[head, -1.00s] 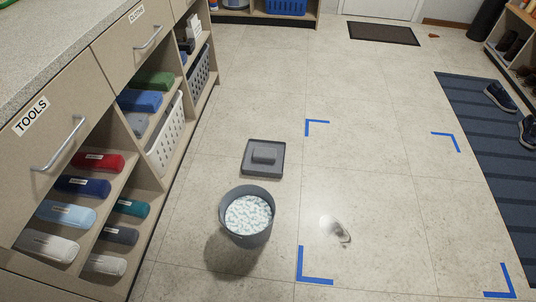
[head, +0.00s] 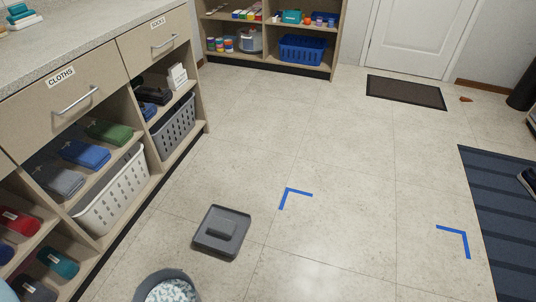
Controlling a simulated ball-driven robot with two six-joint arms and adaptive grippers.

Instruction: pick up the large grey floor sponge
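A grey block, which looks like the large grey floor sponge (head: 219,229), lies on a square dark grey tray (head: 238,239) on the tiled floor, left of centre in the head view. A grey bucket (head: 150,288) with white foamy contents stands nearer to me, cut off by the bottom edge. Neither of my grippers is in view.
A cabinet with drawers and open shelves (head: 140,125) runs along the left, holding cloths and baskets. Blue tape corners (head: 286,192) mark the floor. A striped blue mat (head: 500,215) lies at the right, and a dark doormat (head: 405,92) at the back. The middle floor is clear.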

